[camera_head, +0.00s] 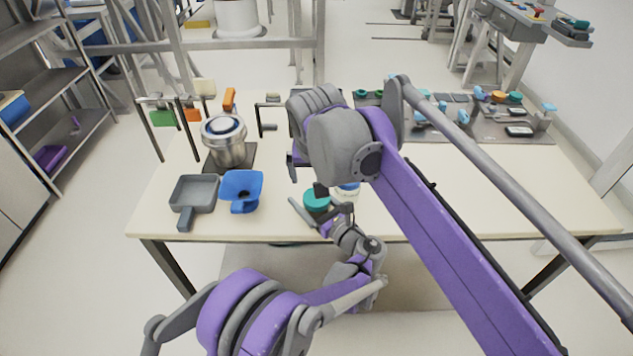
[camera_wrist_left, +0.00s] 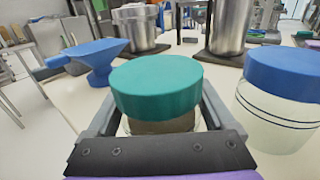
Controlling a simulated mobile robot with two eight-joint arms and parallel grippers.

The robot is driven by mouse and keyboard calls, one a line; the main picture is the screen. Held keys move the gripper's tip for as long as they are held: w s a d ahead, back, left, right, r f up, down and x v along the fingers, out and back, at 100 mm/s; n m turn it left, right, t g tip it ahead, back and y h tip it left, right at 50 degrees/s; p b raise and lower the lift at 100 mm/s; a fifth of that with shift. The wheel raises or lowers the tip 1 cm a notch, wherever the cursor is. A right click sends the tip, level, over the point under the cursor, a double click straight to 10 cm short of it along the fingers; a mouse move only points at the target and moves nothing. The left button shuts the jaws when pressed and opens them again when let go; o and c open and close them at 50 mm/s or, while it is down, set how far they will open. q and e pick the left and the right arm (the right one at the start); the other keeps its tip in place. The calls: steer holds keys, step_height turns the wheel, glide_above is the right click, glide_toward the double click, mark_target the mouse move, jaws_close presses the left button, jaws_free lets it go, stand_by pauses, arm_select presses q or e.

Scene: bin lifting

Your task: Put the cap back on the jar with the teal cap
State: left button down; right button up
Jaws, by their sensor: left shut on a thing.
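The jar (camera_wrist_left: 160,126) is clear glass with brownish contents. The teal cap (camera_wrist_left: 157,84) sits over its mouth and looks level; I cannot tell whether it is screwed down. The teal cap also shows in the head view (camera_head: 316,200), near the table's front edge. My left gripper (camera_head: 309,211) is shut on the jar, its fingers along both sides just below the cap. My right arm reaches over from the right, and its gripper (camera_head: 305,174) is above and behind the jar, mostly hidden by its own links; its jaws are unclear.
A jar with a blue cap (camera_wrist_left: 283,75) stands close on the right. A blue funnel (camera_head: 241,188), a grey pan (camera_head: 194,192) and a metal container (camera_head: 228,143) stand to the left. Tools lie on a dark mat (camera_head: 480,130) at the back right. The right part of the table (camera_head: 500,190) is clear.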

stand_by(0.3)
arm_select(q)
jaws_free()
steer(key=b+v, duration=0.1)
steer(key=v, duration=0.9)
steer(key=shift+s+d, duration=0.2)
steer(key=shift+s, duration=0.15)
